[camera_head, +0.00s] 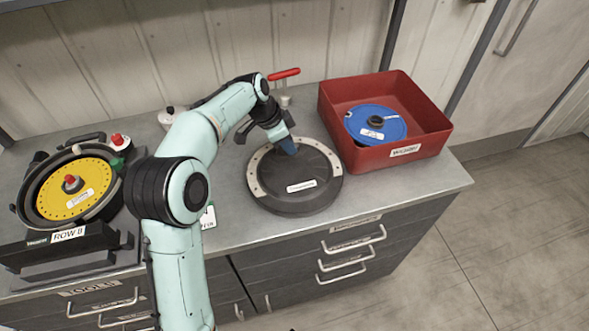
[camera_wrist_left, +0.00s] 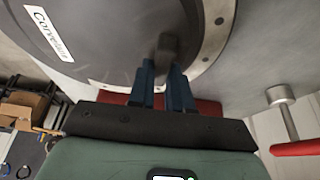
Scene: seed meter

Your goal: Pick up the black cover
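The black cover (camera_head: 300,195) is a round dark disc with a pale bolted rim band and a white label. It lies flat on the grey counter, left of the red bin. My left gripper (camera_head: 288,146) is at its far edge. In the left wrist view, my gripper's two blue fingers (camera_wrist_left: 162,85) stand close together with the cover's small dark handle (camera_wrist_left: 166,48) between them. The fingers look shut on it, and they hide its lower part. The cover (camera_wrist_left: 105,40) fills the upper left there. My right gripper is not in view.
A red bin (camera_head: 440,118) holding a blue disc (camera_head: 385,125) stands close right of the cover. A red-handled post (camera_head: 284,75) stands behind it. A meter with a yellow plate (camera_head: 95,180) stands at the left. Counter is clear at the front right.

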